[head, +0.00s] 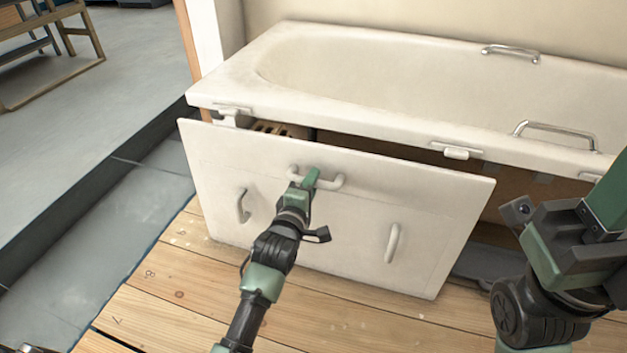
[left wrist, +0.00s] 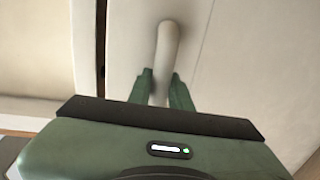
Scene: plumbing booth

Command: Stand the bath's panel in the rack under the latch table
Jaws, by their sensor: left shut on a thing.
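The bath's panel (head: 300,225) is a white board with a top handle (head: 330,181) and two side handles. It leans in front of the bath (head: 400,90), its top edge tilted out, with a dark gap between them. My left gripper (head: 309,180) is shut on the top handle. In the left wrist view, the green fingers (left wrist: 162,88) close around the white handle (left wrist: 168,45) against the panel (left wrist: 240,40). My right arm is at the right edge of the head view; its fingertips are not clearly seen.
White latches (head: 457,151) sit under the bath rim. The wooden plank floor (head: 170,290) in front of the panel is clear. A dark step edge (head: 100,180) runs along the left. A wooden frame (head: 50,60) stands at the far left on grey floor.

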